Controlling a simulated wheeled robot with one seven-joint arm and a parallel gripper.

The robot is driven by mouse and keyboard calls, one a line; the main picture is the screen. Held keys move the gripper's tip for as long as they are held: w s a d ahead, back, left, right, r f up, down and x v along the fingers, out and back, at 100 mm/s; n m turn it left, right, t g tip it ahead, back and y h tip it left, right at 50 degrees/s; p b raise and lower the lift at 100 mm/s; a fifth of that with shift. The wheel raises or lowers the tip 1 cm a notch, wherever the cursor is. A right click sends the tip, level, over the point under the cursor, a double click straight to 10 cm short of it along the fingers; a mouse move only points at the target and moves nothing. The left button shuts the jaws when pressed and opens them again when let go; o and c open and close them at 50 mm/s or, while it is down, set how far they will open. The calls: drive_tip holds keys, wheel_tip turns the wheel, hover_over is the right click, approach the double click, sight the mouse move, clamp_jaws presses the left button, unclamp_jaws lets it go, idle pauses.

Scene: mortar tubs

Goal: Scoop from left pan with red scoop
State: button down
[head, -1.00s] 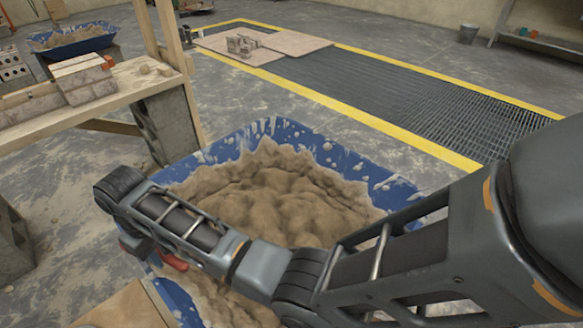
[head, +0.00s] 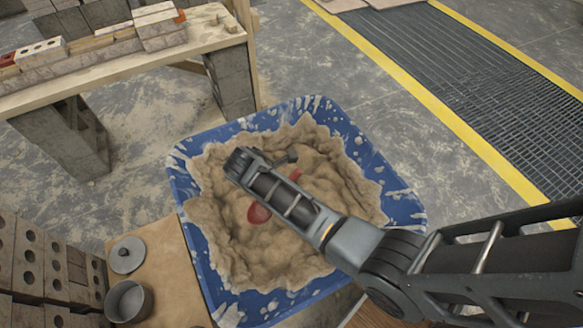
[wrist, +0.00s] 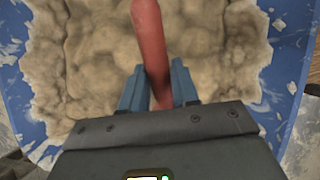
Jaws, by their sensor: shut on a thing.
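A blue tub (head: 190,205) filled with lumpy tan mortar (head: 222,235) sits in the middle of the head view, its rim splashed with pale mortar. My gripper (wrist: 158,82) is shut on the red handle of the scoop (wrist: 150,30), with a blue finger on each side. In the head view my arm reaches over the tub. The red scoop (head: 259,213) shows below the arm, over the mortar, with another bit of red on the arm's far side. My arm hides its middle. I cannot tell whether the scoop touches the mortar.
A wooden bench (head: 150,65) with bricks stands at the upper left. A metal pot (head: 128,300) and a round lid (head: 127,255) lie on a board left of the tub, beside stacked bricks (head: 35,265). Floor with a yellow-edged grate (head: 480,75) is clear to the right.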

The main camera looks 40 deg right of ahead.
drive_tip(key=s+f+n+t+b, duration=0.2)
drive_tip(key=s+f+n+b, duration=0.15)
drive_tip(key=f+b, duration=1.2)
drive_tip(key=shift+a+f, duration=0.85)
drive_tip(key=shift+a, duration=2.9)
wheel_tip(320, 180, up, 14)
drive_tip(key=g+y+p, duration=0.1)
drive_tip(key=y+p, duration=0.5)
drive_tip(key=p, duration=1.1)
drive_tip(key=shift+s+d+f, duration=0.15)
drive_tip(key=shift+s+f, duration=0.05)
drive_tip(key=shift+s, duration=0.2)
